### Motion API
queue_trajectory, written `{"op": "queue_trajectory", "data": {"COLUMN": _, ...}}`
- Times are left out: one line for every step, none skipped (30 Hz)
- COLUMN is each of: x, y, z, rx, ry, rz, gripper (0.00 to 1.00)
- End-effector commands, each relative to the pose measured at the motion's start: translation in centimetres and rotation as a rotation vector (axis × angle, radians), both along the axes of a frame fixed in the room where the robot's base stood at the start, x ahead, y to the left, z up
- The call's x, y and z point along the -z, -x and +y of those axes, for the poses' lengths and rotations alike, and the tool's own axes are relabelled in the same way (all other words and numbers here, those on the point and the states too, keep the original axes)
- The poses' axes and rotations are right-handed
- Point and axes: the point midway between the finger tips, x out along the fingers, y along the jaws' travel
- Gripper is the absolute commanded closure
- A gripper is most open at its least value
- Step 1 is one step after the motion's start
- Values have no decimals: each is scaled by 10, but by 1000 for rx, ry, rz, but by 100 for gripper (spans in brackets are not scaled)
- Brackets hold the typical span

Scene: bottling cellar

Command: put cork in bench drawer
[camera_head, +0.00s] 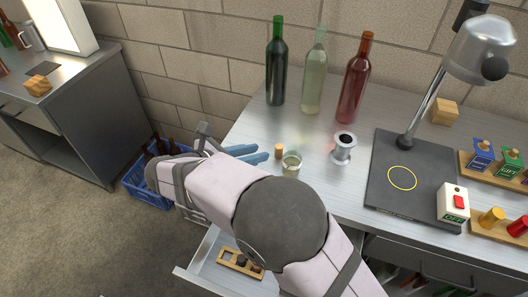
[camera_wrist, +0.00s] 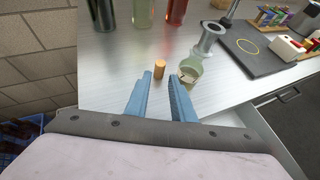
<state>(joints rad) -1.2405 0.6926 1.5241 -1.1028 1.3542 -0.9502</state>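The cork (camera_head: 279,151) is a small tan cylinder standing upright on the metal bench (camera_head: 258,121). My gripper (camera_head: 262,152) has two blue fingers, low over the bench to the left of the cork. In the wrist view, the fingers (camera_wrist: 160,78) are apart with nothing between them, and the cork (camera_wrist: 160,69) stands just beyond the tips, in line with the gap. The bench drawer (camera_head: 213,272) is pulled out below the front edge and holds a slotted wooden rack (camera_head: 239,263). My arm hides part of the drawer.
A small glass (camera_head: 291,165) stands close right of the cork, near the right finger. A silver spool-shaped piece (camera_head: 343,149) is further right. Green (camera_head: 276,65), clear (camera_head: 314,75) and red (camera_head: 355,80) bottles stand behind. A dark mat (camera_head: 384,178) with a lamp is at right.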

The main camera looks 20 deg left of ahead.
Motion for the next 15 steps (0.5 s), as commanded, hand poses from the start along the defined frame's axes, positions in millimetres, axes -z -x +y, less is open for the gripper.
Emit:
{"op": "queue_trajectory", "data": {"x": -2, "y": 4, "z": 2, "rx": 0, "ry": -1, "rz": -1, "gripper": 78}}
{"op": "queue_trajectory", "data": {"x": -3, "y": 5, "z": 3, "rx": 0, "ry": -1, "rz": -1, "gripper": 78}}
{"op": "queue_trajectory", "data": {"x": -4, "y": 7, "z": 3, "rx": 0, "ry": -1, "rz": -1, "gripper": 78}}
{"op": "queue_trajectory", "data": {"x": -5, "y": 8, "z": 4, "rx": 0, "ry": -2, "rz": 0, "gripper": 78}}
{"op": "queue_trajectory", "data": {"x": -5, "y": 9, "z": 4, "rx": 1, "ry": -2, "rz": 0, "gripper": 78}}
{"op": "queue_trajectory", "data": {"x": -6, "y": 10, "z": 5, "rx": 1, "ry": -2, "rz": 0, "gripper": 78}}
{"op": "queue_trajectory", "data": {"x": -6, "y": 10, "z": 5, "rx": 1, "ry": -2, "rz": 0, "gripper": 75}}
{"op": "queue_trajectory", "data": {"x": -6, "y": 10, "z": 5, "rx": 1, "ry": -2, "rz": 0, "gripper": 68}}
{"op": "queue_trajectory", "data": {"x": -7, "y": 10, "z": 5, "rx": 0, "ry": -1, "rz": 1, "gripper": 60}}
{"op": "queue_trajectory", "data": {"x": -7, "y": 10, "z": 5, "rx": 0, "ry": -1, "rz": 1, "gripper": 60}}
{"op": "queue_trajectory", "data": {"x": -7, "y": 10, "z": 5, "rx": 0, "ry": -1, "rz": 1, "gripper": 60}}
{"op": "queue_trajectory", "data": {"x": -7, "y": 10, "z": 5, "rx": 0, "ry": -1, "rz": 1, "gripper": 60}}
{"op": "queue_trajectory", "data": {"x": -7, "y": 10, "z": 5, "rx": 0, "ry": -1, "rz": 1, "gripper": 60}}
{"op": "queue_trajectory", "data": {"x": -7, "y": 10, "z": 5, "rx": 0, "ry": -1, "rz": 1, "gripper": 60}}
{"op": "queue_trajectory", "data": {"x": -7, "y": 10, "z": 5, "rx": 0, "ry": -1, "rz": 1, "gripper": 60}}
